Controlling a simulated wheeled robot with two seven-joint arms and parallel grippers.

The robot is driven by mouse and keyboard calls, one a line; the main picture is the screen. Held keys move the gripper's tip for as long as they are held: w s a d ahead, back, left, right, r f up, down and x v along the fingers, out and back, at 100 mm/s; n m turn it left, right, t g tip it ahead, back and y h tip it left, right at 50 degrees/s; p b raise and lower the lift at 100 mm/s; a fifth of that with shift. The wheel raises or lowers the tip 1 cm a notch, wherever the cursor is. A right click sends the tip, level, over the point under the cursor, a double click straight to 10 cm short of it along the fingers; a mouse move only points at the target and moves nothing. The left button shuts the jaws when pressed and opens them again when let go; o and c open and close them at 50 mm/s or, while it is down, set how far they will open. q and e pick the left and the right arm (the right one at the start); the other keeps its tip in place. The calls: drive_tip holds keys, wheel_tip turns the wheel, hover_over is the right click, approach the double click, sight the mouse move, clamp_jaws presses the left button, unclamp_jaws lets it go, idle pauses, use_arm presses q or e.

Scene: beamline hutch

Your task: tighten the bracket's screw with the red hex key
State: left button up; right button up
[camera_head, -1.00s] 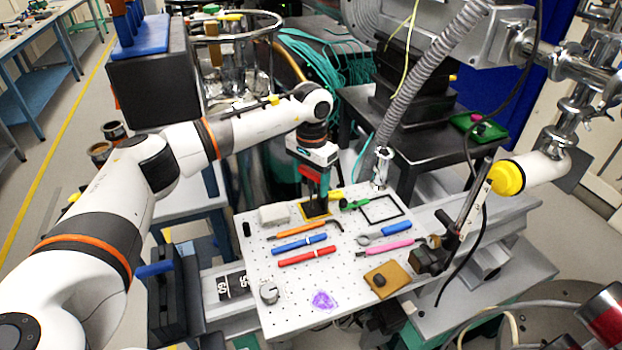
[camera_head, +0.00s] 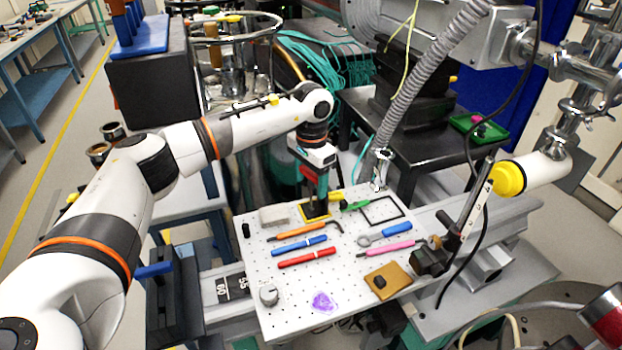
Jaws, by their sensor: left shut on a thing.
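My left gripper (camera_head: 319,194) points down at the far side of the white perforated board, low over a dark square with a yellow edge (camera_head: 315,212). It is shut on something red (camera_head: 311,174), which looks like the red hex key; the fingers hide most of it. I cannot make out the bracket or its screw under the fingertips, nor whether the key's tip touches it. A red-handled tool (camera_head: 307,257) lies flat on the board. My right gripper is not in view.
The perforated board (camera_head: 350,255) also carries an orange bent-tip tool (camera_head: 300,230), blue and pink tools, a green item (camera_head: 353,206), a pale block (camera_head: 274,215), a tan plate (camera_head: 387,281) and a grey knob (camera_head: 268,294).

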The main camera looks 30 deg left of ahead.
sight(311, 172)
use_arm(q)
drive_tip(key=shift+r+p, duration=1.05)
drive_tip(key=shift+r, duration=0.9)
